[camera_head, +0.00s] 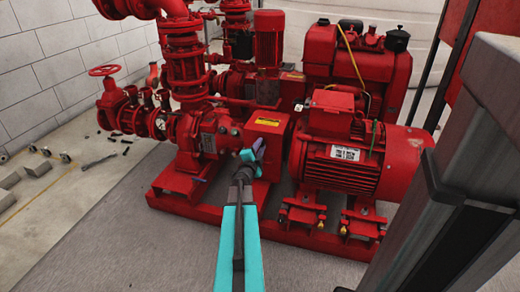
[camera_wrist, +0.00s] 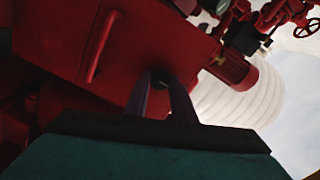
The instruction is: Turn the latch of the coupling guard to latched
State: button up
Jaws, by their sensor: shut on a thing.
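The coupling guard (camera_head: 266,131) is a red box with a yellow label, between the pump and the motor in the head view. In the wrist view its red face (camera_wrist: 150,45) fills the upper left, with a raised red bar handle (camera_wrist: 100,47). My gripper (camera_head: 258,150) reaches the guard's front face. Its purple fingers also show in the wrist view (camera_wrist: 160,82), shut on a small dark part at the guard's edge, which I take as the latch (camera_wrist: 158,79). The fingers hide most of the latch, so its angle cannot be told.
The red motor (camera_head: 350,160) stands close to the right of the guard, and the pump (camera_head: 200,140) to the left. The red base frame (camera_head: 190,205) runs below. Grey floor (camera_head: 110,245) in front is clear. Loose blocks (camera_head: 38,168) lie far left.

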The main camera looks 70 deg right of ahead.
jog(key=shift+d, duration=0.1)
jog(key=o, duration=1.1)
jog(key=shift+c, duration=0.2)
jog(key=a+p, duration=0.3)
jog(key=a, duration=1.1)
jog(key=shift+s, duration=0.4)
